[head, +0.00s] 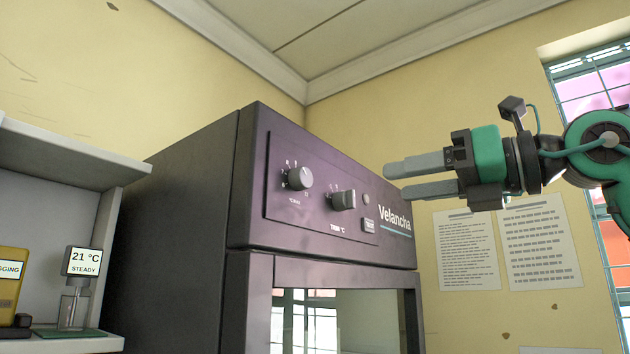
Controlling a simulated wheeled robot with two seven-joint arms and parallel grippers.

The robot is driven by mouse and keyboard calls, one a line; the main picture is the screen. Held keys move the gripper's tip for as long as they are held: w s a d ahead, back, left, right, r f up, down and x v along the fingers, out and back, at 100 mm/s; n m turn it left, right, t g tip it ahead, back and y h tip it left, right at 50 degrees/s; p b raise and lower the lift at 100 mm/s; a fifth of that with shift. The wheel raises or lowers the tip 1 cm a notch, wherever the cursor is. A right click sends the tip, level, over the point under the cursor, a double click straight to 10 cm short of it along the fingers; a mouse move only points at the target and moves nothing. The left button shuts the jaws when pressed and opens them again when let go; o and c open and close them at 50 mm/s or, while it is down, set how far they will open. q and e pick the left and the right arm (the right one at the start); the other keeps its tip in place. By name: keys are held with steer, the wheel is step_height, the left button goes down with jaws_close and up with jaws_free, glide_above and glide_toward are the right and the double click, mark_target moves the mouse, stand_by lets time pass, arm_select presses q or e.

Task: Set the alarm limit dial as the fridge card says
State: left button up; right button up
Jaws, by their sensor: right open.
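A dark incubator (175,240) labelled Velancha stands in the middle of the head view. The markings around both are too small to read surely. My right gripper (388,182) is open and empty, pointing left, with its fingertips to the right of the second knob and apart from it. No card that I can identify as the fridge card shows. My left gripper is out of view.
A small button (368,225) and a round indicator (366,199) sit right of the knobs. Two printed sheets (467,250) hang on the wall. A shelf (60,343) at left holds a display (83,262) reading 21 °C STEADY and a yellow device (10,283).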

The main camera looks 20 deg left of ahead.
steer(key=s+r, duration=0.2)
steer(key=s, duration=0.2)
steer(key=n+t+p, duration=0.1)
steer(key=p, duration=0.2)
glide_toward(307, 179)
steer(key=a, duration=0.1)
steer(key=shift+h, duration=0.3)
steer(key=x, duration=0.2)
steer(key=p+x, duration=0.1)
steer(key=x, duration=0.3)
steer(key=shift+w+a+r+p, duration=0.1)
steer(key=shift+w+r+p, duration=0.05)
steer(key=shift+r+p, duration=0.2)
steer(key=shift+w+a, duration=0.2)
steer(key=shift+a, duration=0.4)
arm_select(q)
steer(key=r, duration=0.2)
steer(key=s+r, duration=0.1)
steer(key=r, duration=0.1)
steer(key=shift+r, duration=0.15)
arm_select(e)
steer(key=c, duration=1)
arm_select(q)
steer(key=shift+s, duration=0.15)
arm_select(e)
steer(key=shift+o, duration=0.2)
